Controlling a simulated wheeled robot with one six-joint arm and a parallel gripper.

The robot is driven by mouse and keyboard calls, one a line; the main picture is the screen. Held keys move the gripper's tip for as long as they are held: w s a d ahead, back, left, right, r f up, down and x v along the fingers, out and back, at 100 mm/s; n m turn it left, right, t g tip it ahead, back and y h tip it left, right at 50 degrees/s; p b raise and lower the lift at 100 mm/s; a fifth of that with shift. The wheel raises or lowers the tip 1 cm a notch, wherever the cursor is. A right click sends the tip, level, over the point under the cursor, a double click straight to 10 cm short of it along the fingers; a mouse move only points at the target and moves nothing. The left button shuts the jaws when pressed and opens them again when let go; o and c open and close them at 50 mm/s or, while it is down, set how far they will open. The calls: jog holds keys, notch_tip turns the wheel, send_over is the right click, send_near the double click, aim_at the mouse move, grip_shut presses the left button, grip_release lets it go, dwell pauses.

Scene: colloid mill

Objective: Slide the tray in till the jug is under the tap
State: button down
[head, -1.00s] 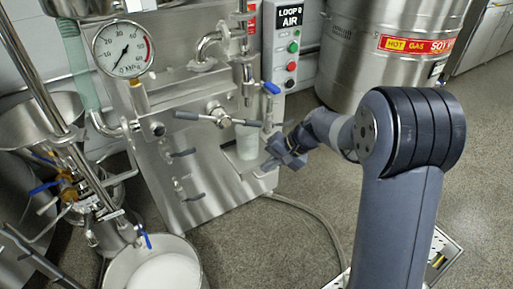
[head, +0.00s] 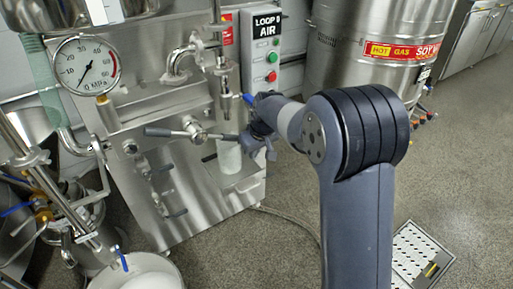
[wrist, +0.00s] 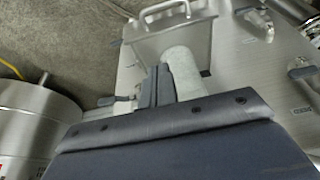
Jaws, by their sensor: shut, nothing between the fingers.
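The jug (head: 229,157) is a pale, whitish cylinder standing upright on the metal tray (head: 245,184) at the machine's lower right. In the head view the tap (head: 226,92), with a blue lever, is above the jug; I cannot tell whether they line up in depth. My gripper (head: 264,146) is shut and empty, just right of the jug. In the wrist view my gripper (wrist: 155,86) is beside the jug (wrist: 182,74), and part of the jug is hidden. The tray (wrist: 172,40) has a loop handle. I cannot tell whether my gripper touches the jug.
A lever handle (head: 172,132) sticks out left of the jug. A pressure gauge (head: 87,62) and control box (head: 266,50) are on the machine. A steel drum (head: 365,50) stands behind right. A white bucket (head: 140,272) is at front left. The floor at right is mostly clear.

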jog(key=b, duration=0.3)
send_near(248, 170)
jog(key=f, duration=0.1)
jog(key=s+a+f, duration=0.1)
jog(key=f, duration=0.1)
jog(key=s+f, duration=0.1)
jog(key=shift+a+f, duration=0.25)
jog(key=shift+a, duration=0.05)
